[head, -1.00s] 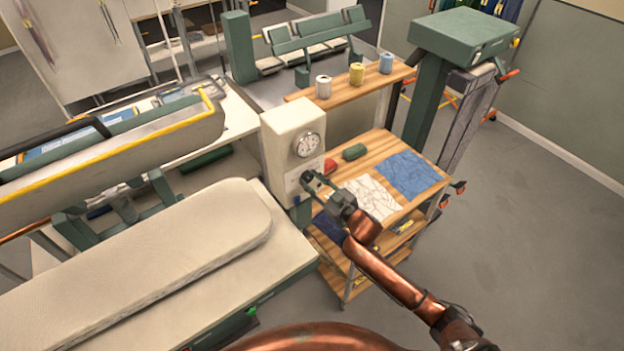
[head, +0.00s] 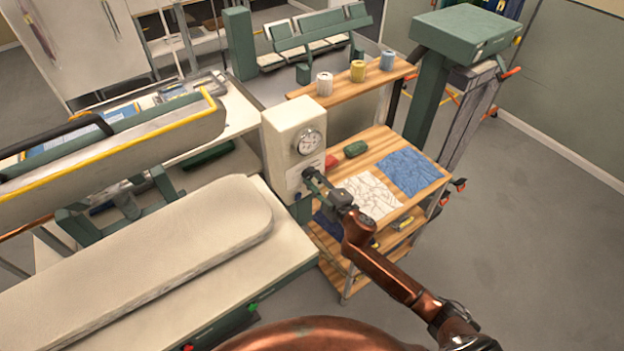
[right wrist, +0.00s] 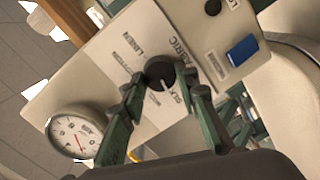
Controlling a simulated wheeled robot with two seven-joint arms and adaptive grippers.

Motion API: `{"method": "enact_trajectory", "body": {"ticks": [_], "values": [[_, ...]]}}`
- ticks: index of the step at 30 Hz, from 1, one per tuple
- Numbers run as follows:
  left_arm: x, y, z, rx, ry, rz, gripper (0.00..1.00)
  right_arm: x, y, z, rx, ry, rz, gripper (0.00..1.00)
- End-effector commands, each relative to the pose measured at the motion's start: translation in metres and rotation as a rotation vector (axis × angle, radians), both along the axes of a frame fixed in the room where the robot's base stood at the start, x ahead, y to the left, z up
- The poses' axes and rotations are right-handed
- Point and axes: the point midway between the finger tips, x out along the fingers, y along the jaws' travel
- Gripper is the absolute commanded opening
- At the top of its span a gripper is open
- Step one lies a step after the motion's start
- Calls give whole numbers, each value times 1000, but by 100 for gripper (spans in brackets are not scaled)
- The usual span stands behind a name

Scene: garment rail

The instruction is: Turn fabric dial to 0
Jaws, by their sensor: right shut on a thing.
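The fabric dial (right wrist: 160,73) is a round black knob with a pale pointer line, on a white label panel in the right wrist view. The words FABRIC, SILK and LINEN are printed around it; other print is too small or blurred, and I cannot read a 0. My right gripper (right wrist: 165,92) has its dark green fingers on either side of the knob and is shut on it. In the head view my right gripper (head: 311,179) is at the front of the cream control box (head: 281,143) and covers the dial. My left gripper is not in view.
A round gauge (right wrist: 75,134) and a blue switch (right wrist: 243,50) sit near the dial on the same box. A padded ironing board (head: 160,255) is at the left. A wooden cart (head: 375,140) with folded cloth stands at the right.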

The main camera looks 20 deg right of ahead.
Motion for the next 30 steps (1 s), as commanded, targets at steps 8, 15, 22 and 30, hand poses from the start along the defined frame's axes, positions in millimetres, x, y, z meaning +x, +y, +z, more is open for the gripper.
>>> {"method": "enact_trajectory", "body": {"ticks": [8,15,22,30], "values": [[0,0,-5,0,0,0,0,0,1,-2,-248,-90,1,4],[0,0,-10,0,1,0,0,-1,1,-3,-462,-167,1,4],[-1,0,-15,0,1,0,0,-1,2,-5,-644,-232,2,4],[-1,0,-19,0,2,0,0,-1,2,-5,-797,-287,2,4]]}}
